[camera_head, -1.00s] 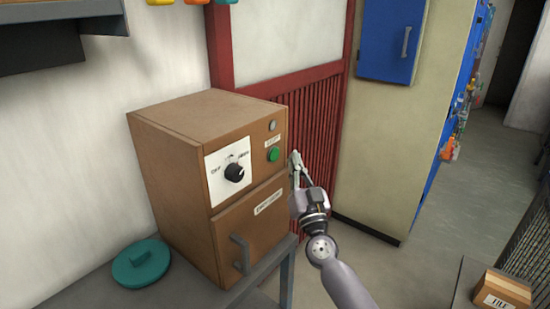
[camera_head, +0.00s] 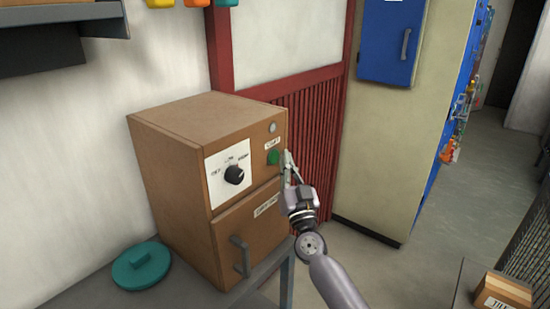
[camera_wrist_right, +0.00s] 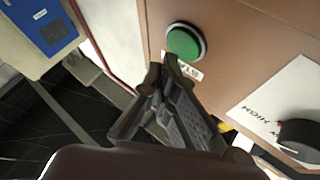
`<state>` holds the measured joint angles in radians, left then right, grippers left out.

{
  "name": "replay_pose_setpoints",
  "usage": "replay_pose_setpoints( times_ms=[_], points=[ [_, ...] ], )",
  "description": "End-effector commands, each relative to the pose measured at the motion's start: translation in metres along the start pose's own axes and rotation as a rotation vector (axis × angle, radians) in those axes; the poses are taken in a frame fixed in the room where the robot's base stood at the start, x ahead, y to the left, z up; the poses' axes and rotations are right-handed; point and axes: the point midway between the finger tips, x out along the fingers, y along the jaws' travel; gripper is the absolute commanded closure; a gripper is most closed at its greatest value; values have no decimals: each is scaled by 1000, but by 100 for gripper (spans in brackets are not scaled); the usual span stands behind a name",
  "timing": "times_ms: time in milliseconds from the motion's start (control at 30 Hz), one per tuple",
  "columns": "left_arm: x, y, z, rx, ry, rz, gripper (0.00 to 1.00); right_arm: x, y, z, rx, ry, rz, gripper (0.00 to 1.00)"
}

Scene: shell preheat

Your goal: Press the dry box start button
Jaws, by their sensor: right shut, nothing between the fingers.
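The dry box (camera_head: 165,150) is a brown cabinet standing on a grey table. Its green start button (camera_head: 273,157) is on the upper right of the front face, and it also shows in the right wrist view (camera_wrist_right: 185,42). My right gripper (camera_head: 287,155) is shut and empty. In the head view its fingertips are just right of the button. In the right wrist view the fingertips (camera_wrist_right: 162,68) are just below the button in the picture, near the label; I cannot tell whether they touch the face. My left gripper is not in view.
A black dial (camera_head: 234,175) on a white plate and a door handle (camera_head: 240,256) are on the box front. A teal round lid (camera_head: 141,266) lies on the table at left. A blue wall cabinet (camera_head: 388,40) and a cardboard box (camera_head: 503,292) stand to the right.

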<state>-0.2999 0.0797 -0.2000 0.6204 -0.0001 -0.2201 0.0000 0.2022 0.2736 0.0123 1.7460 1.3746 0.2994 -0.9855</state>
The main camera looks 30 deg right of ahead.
Motion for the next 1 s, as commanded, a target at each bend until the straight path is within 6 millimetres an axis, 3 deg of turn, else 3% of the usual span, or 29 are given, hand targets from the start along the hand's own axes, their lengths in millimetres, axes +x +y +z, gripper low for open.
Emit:
replay_pose_setpoints(
  times_ms=[1000],
  points=[
    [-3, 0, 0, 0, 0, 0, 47, 6, -4, 3, 0, 0, 0, 100]
  ],
)
